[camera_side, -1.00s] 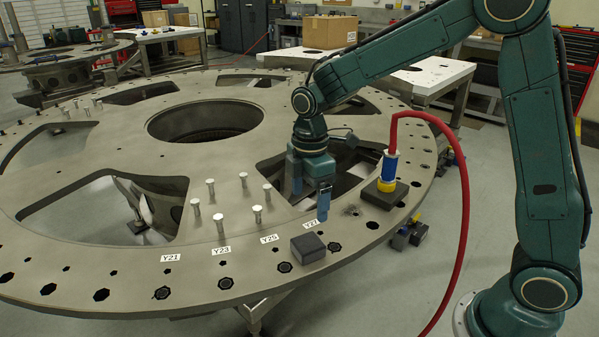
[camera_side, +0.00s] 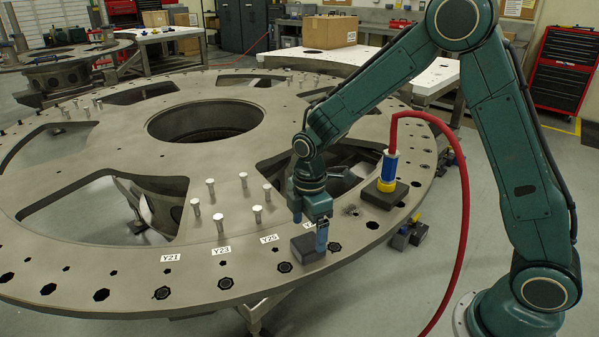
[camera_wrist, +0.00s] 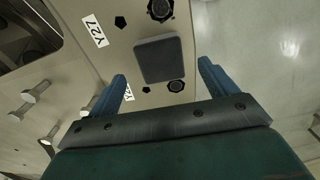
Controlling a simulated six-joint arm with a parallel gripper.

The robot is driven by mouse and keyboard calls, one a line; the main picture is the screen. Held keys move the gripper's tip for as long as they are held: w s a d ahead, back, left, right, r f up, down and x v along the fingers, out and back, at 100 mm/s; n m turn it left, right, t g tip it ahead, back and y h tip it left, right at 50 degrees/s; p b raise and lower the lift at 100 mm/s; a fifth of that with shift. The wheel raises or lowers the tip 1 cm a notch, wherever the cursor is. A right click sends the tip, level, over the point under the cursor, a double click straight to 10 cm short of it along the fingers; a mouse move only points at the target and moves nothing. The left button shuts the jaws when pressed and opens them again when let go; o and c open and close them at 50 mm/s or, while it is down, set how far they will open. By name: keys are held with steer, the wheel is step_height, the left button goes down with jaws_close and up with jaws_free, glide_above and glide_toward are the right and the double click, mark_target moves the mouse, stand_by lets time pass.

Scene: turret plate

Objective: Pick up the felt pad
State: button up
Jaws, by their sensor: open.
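The felt pad (camera_side: 305,250) is a dark grey square block lying on the rim of the round metal plate, near the Y27 label. In the wrist view the pad (camera_wrist: 158,59) shows whole, between and slightly beyond the two blue fingertips, with a gap on each side. My gripper (camera_side: 309,237) is open and empty, pointing down just above the pad. One finger partly covers the pad in the side view. The gripper (camera_wrist: 162,69) has a finger on each side of the wrist view. Its exact height above the pad is hard to tell.
The round plate (camera_side: 110,240) has large cutouts and rim holes. Several upright silver pins (camera_side: 219,222) stand left of my gripper. A blue-and-yellow fitting (camera_side: 389,168) with a red hose (camera_side: 466,200) sits on a black block (camera_side: 386,192) to the right.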

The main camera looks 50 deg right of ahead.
mark_target(308, 242)
steer(key=shift+f, duration=2.4)
steer(key=c, duration=1.1)
steer(key=shift+o, duration=0.2)
steer(key=shift+r, duration=0.15)
step_height(308, 242, up, 20)
